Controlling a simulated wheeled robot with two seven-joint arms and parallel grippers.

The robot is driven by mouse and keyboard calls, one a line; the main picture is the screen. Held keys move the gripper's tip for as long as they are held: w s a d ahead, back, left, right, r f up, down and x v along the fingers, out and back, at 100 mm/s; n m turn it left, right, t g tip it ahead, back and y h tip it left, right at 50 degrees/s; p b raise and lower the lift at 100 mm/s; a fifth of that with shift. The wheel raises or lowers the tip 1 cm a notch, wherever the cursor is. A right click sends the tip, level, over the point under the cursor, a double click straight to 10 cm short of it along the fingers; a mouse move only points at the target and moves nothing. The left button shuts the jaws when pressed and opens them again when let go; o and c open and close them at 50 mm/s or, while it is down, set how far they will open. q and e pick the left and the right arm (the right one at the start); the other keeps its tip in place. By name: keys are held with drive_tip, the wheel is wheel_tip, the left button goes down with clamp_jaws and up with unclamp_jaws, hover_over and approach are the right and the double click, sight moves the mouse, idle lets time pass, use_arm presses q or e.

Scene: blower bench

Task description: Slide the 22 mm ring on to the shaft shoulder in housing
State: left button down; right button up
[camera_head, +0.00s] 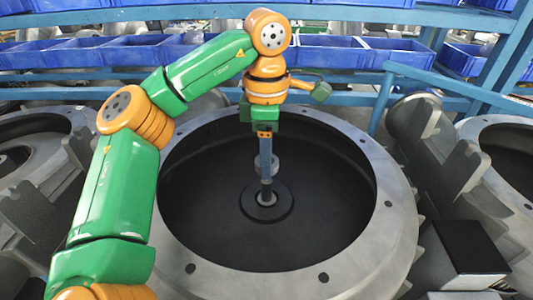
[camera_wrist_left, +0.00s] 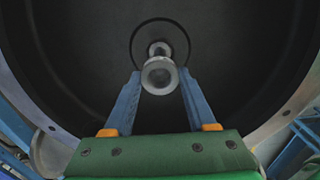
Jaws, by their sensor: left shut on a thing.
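The housing (camera_head: 400,235) is a large grey round casting with a dark bowl. In the head view, a short pale shaft (camera_head: 267,199) stands at the bowl's centre on a dark round hub. My left gripper (camera_head: 266,172) reaches down into the bowl above the shaft. It is shut on the grey ring (camera_head: 275,166), holding it above the shaft. In the left wrist view, the ring (camera_wrist_left: 159,89) sits between the two blue fingertips (camera_wrist_left: 159,76). The shaft (camera_wrist_left: 158,48) shows just beyond it, slightly up in the picture, partly hidden by the ring. My right gripper is in neither view.
More grey castings stand at the left (camera_head: 30,150) and right (camera_head: 505,150). Blue bins (camera_head: 330,52) line a blue rack behind. A dark box (camera_head: 470,248) is at the lower right. The bowl around the shaft is clear.

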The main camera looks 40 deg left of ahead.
use_arm(q)
drive_tip(key=shift+f+b, duration=2.05)
drive_tip(key=shift+f, duration=0.65)
